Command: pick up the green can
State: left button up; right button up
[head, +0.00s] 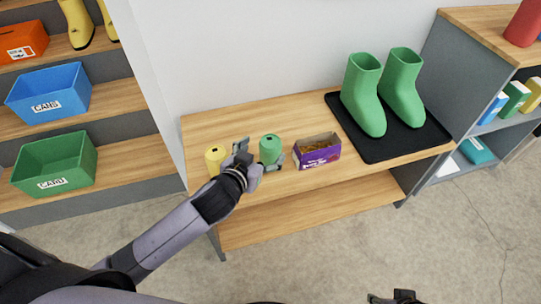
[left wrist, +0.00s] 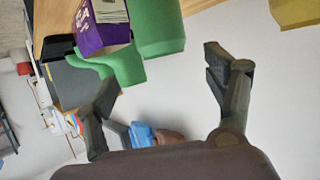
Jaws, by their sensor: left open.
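The green can (head: 269,149) stands upright on the wooden shelf top, between a yellow can and a purple box. My left gripper (head: 258,156) is open around the near side of the green can, with one finger on each side of it in the picture. In the left wrist view the green can (left wrist: 158,28) lies ahead of the gap between the open fingers (left wrist: 158,88). Nothing is held, and I cannot tell whether a finger touches the can. A small dark part of my right gripper (head: 395,298) shows at the bottom edge; its jaws are not clear.
The yellow can (head: 213,160) is close left of my left gripper. The purple box (head: 317,150) stands close right of the green can. Green boots (head: 368,95) stand on a black tray (head: 395,147). Blue (head: 48,92) and green bins (head: 55,165) sit on shelves at left.

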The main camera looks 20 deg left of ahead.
aim_at(267, 147)
pick_arm(q)
jog(key=shift+x, duration=1)
jog(key=shift+w+f+b, duration=0.35)
jog(key=shift+w, duration=0.1)
jog(key=x, duration=0.1)
jog(key=b+x, duration=0.1)
jog(key=x, duration=0.1)
jog(key=shift+w+a+f, duration=0.15)
jog(key=shift+f, duration=0.25)
jog(key=shift+w+f, duration=0.15)
jog(key=shift+w, duration=0.2)
pick_arm(e)
jog(key=shift+v, duration=1.2)
jog(key=shift+s+d, duration=0.1)
jog(key=shift+s, duration=0.1)
pick_arm(q)
jog(key=c, duration=0.9)
